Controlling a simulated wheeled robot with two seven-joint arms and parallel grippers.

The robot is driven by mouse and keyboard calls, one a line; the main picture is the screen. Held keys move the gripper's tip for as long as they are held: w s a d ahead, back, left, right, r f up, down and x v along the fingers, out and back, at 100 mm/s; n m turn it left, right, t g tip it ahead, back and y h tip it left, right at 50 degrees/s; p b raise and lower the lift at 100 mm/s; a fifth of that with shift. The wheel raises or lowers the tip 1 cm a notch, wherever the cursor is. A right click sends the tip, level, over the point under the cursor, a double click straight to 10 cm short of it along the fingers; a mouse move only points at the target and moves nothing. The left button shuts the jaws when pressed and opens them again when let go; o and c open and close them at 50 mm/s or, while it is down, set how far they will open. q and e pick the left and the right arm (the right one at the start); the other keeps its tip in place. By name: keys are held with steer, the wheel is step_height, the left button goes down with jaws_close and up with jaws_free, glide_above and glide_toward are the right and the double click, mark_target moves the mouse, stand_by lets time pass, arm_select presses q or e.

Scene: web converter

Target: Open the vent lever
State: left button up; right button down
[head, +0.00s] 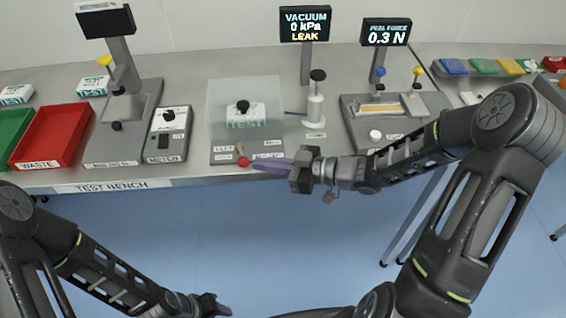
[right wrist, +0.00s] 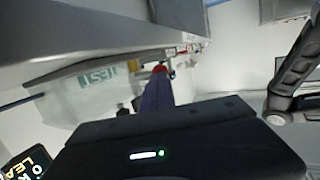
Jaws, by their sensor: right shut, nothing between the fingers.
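The vent lever, with a red ball knob (head: 243,162) and a short tan stem, sits at the front left of the clear vacuum chamber (head: 245,98) on the bench. In the right wrist view the red knob (right wrist: 160,69) shows just past my fingertips. My right gripper (head: 256,165) is shut and empty, its purple fingers pointing left with the tips at or very near the knob; I cannot tell if they touch. It also shows in the right wrist view (right wrist: 157,90). My left gripper (head: 222,309) is low at the bottom, below the bench; its jaw state is unclear.
The vacuum display (head: 305,24) reads 0 kPa and LEAK. A black-knobbed pump (head: 316,100) stands right of the chamber. A meter (head: 166,135) and a red waste bin (head: 52,135) stand to the left. The peel force tester (head: 392,115) is behind my right forearm. Open floor lies before the bench.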

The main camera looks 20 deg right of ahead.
arm_select(q)
steer(key=shift+r, duration=0.1)
arm_select(e)
steer(key=shift+w+a+f, duration=0.1)
steer(key=shift+w+a, duration=0.15)
steer(key=shift+a, duration=0.2)
arm_select(q)
steer(key=shift+f, duration=0.2)
arm_select(e)
steer(key=shift+s+a, duration=0.15)
steer(key=shift+a, duration=0.4)
steer(key=shift+s+a, duration=0.15)
steer(key=shift+a, duration=0.35)
arm_select(q)
steer(key=shift+d, duration=0.1)
